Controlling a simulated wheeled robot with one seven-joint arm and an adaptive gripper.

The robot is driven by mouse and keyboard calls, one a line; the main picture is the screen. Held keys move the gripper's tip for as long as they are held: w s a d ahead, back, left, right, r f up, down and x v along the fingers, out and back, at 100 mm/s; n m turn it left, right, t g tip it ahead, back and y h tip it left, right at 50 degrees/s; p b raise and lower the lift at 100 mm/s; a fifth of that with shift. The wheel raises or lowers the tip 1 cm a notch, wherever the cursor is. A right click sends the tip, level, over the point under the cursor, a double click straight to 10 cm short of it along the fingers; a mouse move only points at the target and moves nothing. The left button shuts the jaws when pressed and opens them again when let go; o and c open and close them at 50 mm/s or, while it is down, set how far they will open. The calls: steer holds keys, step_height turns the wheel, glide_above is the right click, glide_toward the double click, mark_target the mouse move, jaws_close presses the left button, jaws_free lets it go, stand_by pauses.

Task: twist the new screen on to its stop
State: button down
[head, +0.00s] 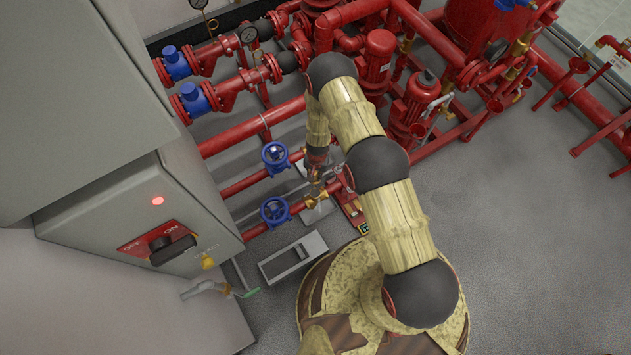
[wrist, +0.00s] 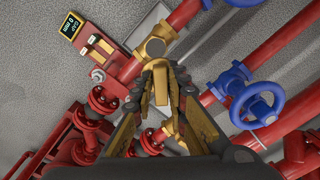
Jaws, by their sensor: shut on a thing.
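My gripper (wrist: 161,78) points at a brass strainer body (wrist: 156,46) on the red pipe. Its fingers are shut on a narrow brass-coloured piece (wrist: 161,88), which appears to be the outer end of the new screen. The screen's mesh is not visible, and I cannot tell how deep it sits in the body. In the head view my gripper (head: 316,172) reaches down beside the brass body (head: 316,197), between the pipe and my arm.
Blue handwheels (head: 275,158) (head: 275,211) sit on the pipes to the left. A gap gauge (wrist: 73,25) with an unreadable number stands beside the strainer. A grey tray (head: 294,258) lies on the floor, near the grey cabinet (head: 150,215). Red pumps (head: 378,60) stand behind. Floor at right is clear.

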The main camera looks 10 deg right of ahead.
steer(key=shift+s+f, duration=0.2)
steer(key=shift+f, duration=0.3)
steer(key=shift+s+f, duration=0.2)
steer(key=shift+f, duration=0.3)
steer(key=shift+s+r+p, duration=0.1)
steer(key=shift+p, duration=1.4)
step_height(320, 180, down, 7)
steer(key=b, duration=0.6)
steer(key=shift+b, duration=0.75)
steer(key=shift+f+b, duration=1.6)
steer(key=shift+f, duration=0.9)
steer(key=shift+m, duration=1.8)
